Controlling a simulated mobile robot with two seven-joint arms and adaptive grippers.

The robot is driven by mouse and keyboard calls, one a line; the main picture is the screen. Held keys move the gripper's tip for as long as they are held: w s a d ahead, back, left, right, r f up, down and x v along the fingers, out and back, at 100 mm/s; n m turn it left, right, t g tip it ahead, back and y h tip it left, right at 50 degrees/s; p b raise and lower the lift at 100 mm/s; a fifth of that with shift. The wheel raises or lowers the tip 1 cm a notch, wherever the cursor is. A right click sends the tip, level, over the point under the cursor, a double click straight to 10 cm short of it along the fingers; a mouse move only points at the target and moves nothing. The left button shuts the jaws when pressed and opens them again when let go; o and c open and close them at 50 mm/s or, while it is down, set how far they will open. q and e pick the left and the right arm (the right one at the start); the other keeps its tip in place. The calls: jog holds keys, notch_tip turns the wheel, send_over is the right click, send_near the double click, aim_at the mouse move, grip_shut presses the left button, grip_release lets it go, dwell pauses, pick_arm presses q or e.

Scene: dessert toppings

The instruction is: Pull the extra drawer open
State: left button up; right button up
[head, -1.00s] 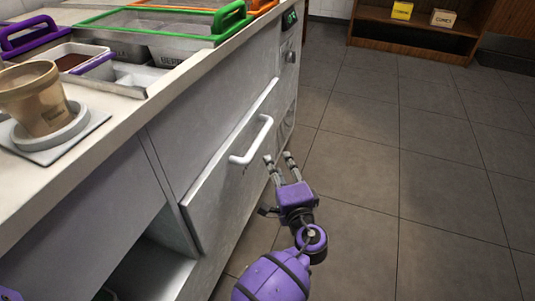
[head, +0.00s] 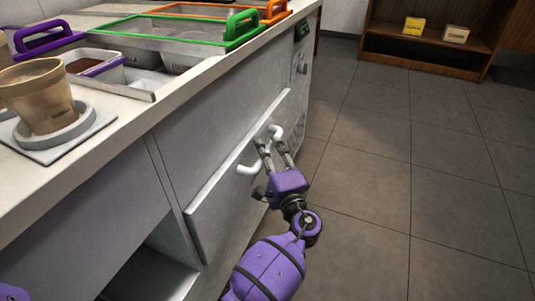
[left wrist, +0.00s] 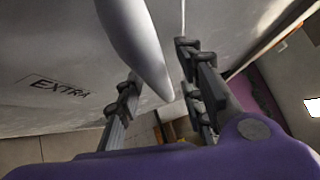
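The extra drawer (head: 222,212) is a grey front in the counter's side, and its "EXTRA" label (left wrist: 59,88) shows in the left wrist view. Its white bar handle (head: 248,169) is partly hidden behind my fingers; the handle (left wrist: 142,45) also shows in the left wrist view. My left gripper (head: 270,144) is at the handle, with its fingers apart and the bar between them. I cannot tell whether either finger touches the bar. The drawer front looks flush or nearly so. My right gripper is not in view.
The counter top (head: 128,115) holds a brown cup (head: 42,100) on a round stand, and topping bins with purple, green and orange frames. An open cubby (head: 155,272) is below left of the drawer. The tiled floor (head: 400,180) on the right is clear; a wooden shelf (head: 425,45) stands behind.

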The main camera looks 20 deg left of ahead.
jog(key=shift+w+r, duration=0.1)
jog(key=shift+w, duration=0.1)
pick_arm(q)
jog(key=shift+c, duration=0.5)
grip_shut()
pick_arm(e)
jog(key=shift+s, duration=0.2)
pick_arm(q)
jog(key=shift+d, duration=0.1)
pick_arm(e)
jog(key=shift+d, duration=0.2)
